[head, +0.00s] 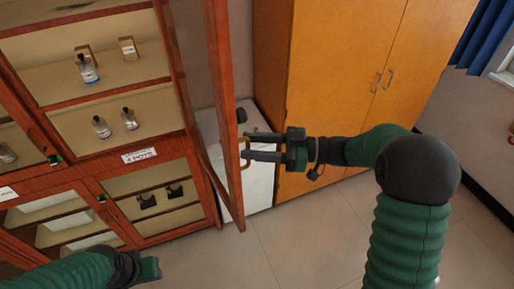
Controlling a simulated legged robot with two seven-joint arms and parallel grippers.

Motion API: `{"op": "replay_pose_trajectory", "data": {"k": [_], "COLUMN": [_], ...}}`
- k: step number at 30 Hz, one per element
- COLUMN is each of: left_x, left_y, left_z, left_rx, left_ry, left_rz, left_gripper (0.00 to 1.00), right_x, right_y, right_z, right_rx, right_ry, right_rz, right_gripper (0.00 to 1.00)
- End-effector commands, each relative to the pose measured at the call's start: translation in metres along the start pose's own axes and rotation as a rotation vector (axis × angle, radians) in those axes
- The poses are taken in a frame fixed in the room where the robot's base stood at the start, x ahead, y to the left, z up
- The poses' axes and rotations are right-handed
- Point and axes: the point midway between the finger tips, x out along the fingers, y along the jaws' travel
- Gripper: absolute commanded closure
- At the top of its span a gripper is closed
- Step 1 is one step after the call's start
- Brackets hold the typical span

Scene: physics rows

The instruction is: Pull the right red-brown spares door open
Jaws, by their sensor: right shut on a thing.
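The red-brown door (219,82) with a glass pane stands swung out from the right side of the red-brown cabinet (118,168). My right gripper (247,146) is shut on the door's brass-coloured handle (245,160), near the free edge of the door. The fingers partly cover the handle. The upper shelves behind the doorway are exposed. My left gripper (149,268) is low at the left, in front of the lower cabinet and away from the handle. Its fingers are not clear enough to tell open from shut.
Small bottles (88,69) and boxes stand on the shelves. A white label (139,155) is on the cabinet rail. A white unit (260,167) stands behind the door. An orange-brown cupboard (330,70) is at the right. The tiled floor (300,235) in front is clear.

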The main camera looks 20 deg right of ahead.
Motion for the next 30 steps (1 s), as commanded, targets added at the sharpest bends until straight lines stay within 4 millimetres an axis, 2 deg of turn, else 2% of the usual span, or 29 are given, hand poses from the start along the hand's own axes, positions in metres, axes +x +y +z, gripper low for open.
{"op": "replay_pose_trajectory", "data": {"k": [20, 23, 30], "left_x": [0.003, 0.01, 0.036], "left_y": [0.0, 0.0, 0.0], "left_z": [0.001, 0.002, 0.009], "left_rx": [0.0, 0.0, 0.0], "left_ry": [0.0, 0.0, 0.0], "left_rz": [0.0, 0.0, 0.0], "left_gripper": [0.64, 0.64, 0.64], "right_x": [-0.007, -0.022, -0.089], "right_y": [-0.001, -0.001, -0.002], "right_z": [0.002, 0.004, 0.007], "right_rx": [0.0, -0.002, -0.003], "right_ry": [0.001, 0.0, -0.002], "right_rz": [0.002, 0.003, 0.006], "right_gripper": [0.67, 0.67, 0.67]}}
